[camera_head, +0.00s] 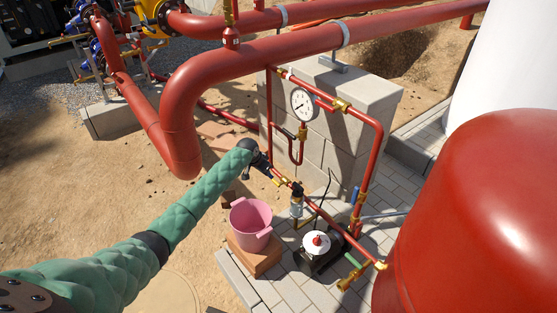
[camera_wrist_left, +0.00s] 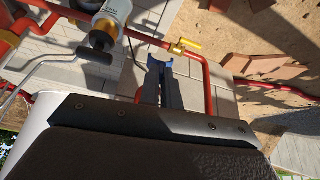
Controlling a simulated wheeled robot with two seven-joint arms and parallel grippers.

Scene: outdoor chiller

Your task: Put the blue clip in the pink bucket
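The pink bucket (camera_head: 250,222) stands upright on a brick block in the head view; the part of its inside I see looks empty. My left gripper (camera_head: 270,173) is above and slightly right of it, beside a thin red pipe. In the left wrist view the fingers (camera_wrist_left: 162,88) are close together and dark. Something blue (camera_wrist_left: 155,64) shows at their tips; I cannot tell whether it is the blue clip or whether the fingers grip it. Another small blue piece (camera_head: 355,195) is by the red upright pipe at the right. My right gripper is not in view.
A block wall (camera_head: 335,125) with a pressure gauge (camera_head: 302,104) stands behind the gripper. A dark pump with a white and red top (camera_head: 317,243) sits right of the bucket. A large red tank (camera_head: 480,220) fills the right side. Sandy ground lies open left of the bucket.

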